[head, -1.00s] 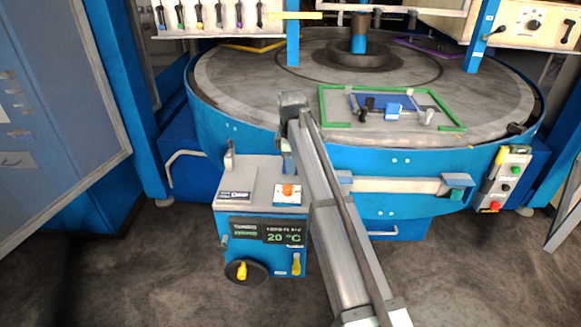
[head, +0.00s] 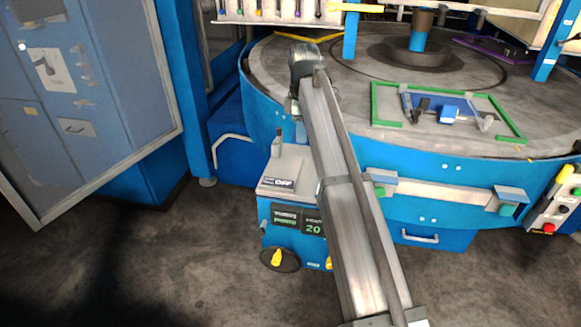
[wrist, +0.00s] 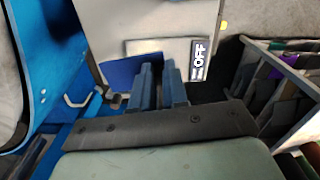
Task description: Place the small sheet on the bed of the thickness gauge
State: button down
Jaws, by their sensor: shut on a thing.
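The thickness gauge (head: 290,168) is a blue box with a grey top and an OFF plate. Its grey top shows beneath my gripper in the wrist view (wrist: 190,15), with a pale raised slab (wrist: 140,47) on it that looks like the bed. My gripper (wrist: 159,66) is closed over this area, its fingers close together. A small blue sheet (wrist: 120,73) shows left of the fingertips and appears held by them, overlapping the near-left of the slab. I cannot tell whether it touches the slab. In the head view my arm hides the fingers and sheet.
A round turntable (head: 290,70) stands behind the gauge, with a green frame (head: 374,105) around blue parts on it. A rack (wrist: 290,85) of dark slots lies right in the wrist view. A blue-grey cabinet (head: 80,100) stands left. The floor in front is clear.

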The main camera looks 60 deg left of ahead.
send_over(285, 176)
jog(key=shift+m, duration=0.7)
jog(key=shift+f, duration=4.75)
jog(key=shift+f, duration=0.1)
jog(key=c, duration=1.1)
grip_release()
jog(key=shift+c, duration=0.2)
notch_tip(285, 176, up, 12)
